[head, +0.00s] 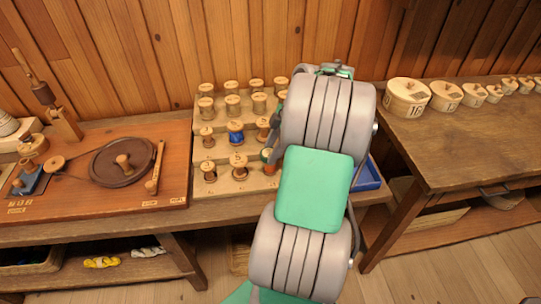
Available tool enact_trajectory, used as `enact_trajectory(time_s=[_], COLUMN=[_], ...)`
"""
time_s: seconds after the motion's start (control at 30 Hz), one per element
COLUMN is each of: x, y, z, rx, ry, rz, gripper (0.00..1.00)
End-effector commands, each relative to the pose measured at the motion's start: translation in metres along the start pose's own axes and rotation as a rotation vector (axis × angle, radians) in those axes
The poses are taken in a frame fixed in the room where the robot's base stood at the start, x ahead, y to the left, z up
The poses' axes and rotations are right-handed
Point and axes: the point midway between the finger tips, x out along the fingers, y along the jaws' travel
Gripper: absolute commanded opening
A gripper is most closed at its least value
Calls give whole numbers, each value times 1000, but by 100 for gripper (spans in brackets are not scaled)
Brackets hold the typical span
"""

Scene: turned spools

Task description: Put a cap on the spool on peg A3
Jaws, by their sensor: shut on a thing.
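A stepped wooden rack (222,187) stands on the middle bench with several rows of turned spools. In the front row, a dark-centred spool (209,172) and another spool (239,168) show. The peg labels are too small to read, so I cannot tell which peg is A3. Part of my gripper (275,130) shows at the left edge of my arm, over the rack's right side. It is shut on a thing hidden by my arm. No cap can be made out for certain.
A blue tray (369,175) is partly hidden right of my arm. Round numbered wooden boxes (407,98) line the right table (470,145). A board with a dark wheel (122,162) lies on the left bench. My arm hides the rack's right end.

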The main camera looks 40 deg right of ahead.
Motion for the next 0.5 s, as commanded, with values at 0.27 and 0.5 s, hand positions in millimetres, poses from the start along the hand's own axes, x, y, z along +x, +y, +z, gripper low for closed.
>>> enact_trajectory(time_s=[0.27,0.5], x=[-1,3], y=[0,0], z=[2,4], rx=[0,0], ry=[0,8], rz=[0,3], gripper=[10,10])
